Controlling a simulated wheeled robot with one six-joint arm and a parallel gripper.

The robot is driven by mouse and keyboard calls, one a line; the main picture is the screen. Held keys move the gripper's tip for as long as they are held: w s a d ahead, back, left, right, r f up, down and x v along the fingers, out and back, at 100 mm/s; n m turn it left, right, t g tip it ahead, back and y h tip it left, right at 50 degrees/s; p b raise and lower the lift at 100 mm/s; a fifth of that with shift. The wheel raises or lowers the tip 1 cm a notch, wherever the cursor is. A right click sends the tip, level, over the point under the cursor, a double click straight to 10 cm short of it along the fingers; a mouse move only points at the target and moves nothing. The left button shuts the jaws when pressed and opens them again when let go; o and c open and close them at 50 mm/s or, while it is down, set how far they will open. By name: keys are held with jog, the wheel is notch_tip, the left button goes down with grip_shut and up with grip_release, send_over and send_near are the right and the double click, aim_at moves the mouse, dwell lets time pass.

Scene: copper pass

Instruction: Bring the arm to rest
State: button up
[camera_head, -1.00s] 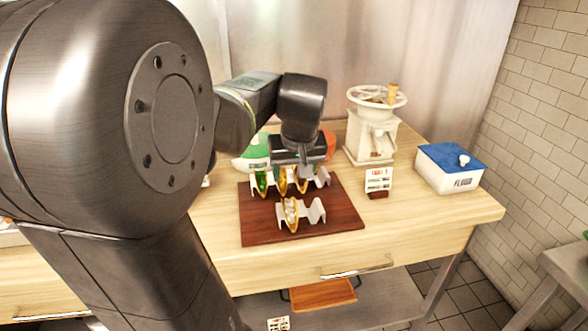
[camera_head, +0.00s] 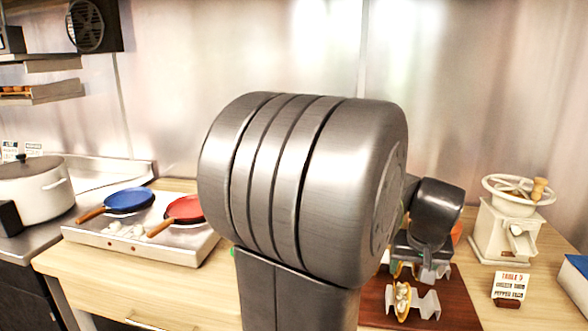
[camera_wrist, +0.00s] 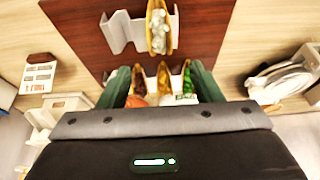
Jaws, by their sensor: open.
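My gripper (camera_head: 424,262) is over the back part of the dark red board (camera_head: 456,306) in the head view. In the wrist view my gripper (camera_wrist: 160,82) has its fingers spread apart. Several filled tacos (camera_wrist: 163,80) in a rack show between and below the fingers; I cannot tell the height gap. A second metal rack (camera_head: 428,304) with one pale-filled taco (camera_head: 402,301) stands nearer the front; this taco also shows in the wrist view (camera_wrist: 158,32). My arm hides much of the middle of the head view.
A white grinder (camera_head: 507,235) and a table card (camera_head: 510,288) stand right of the board. A blue-lidded box (camera_head: 574,284) is at the right edge. Left are a burner with a blue pan (camera_head: 129,200) and a red pan (camera_head: 187,208), and a white pot (camera_head: 35,190).

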aim_at(402, 286)
jog(key=x, duration=0.9)
jog(key=shift+w+f, duration=0.15)
jog(key=shift+r+p, duration=0.65)
jog(key=shift+r, duration=0.5)
